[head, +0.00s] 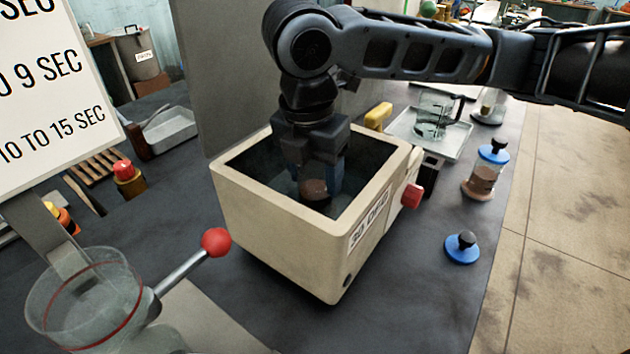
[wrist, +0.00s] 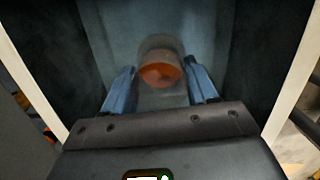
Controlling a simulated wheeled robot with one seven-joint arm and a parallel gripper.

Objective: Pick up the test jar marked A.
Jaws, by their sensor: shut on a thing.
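A clear jar with a reddish-brown layer (head: 314,188) stands inside the beige bath box (head: 285,240) labelled "30 DEG". My gripper (head: 318,185) reaches straight down into the box and is shut on this jar. In the wrist view the jar (wrist: 160,68) shows between the two blue fingers (wrist: 160,88), with orange-brown contents. No letter is readable on it. The jar's lower part is hidden in the box.
A second jar with a blue lid (head: 484,170) stands right of the box; a loose blue lid (head: 462,247) lies nearer. A glass jug (head: 436,115) stands on a tray behind. A red-knobbed lever (head: 215,242) and glass vessel (head: 88,300) are front left. The box walls surround my gripper closely.

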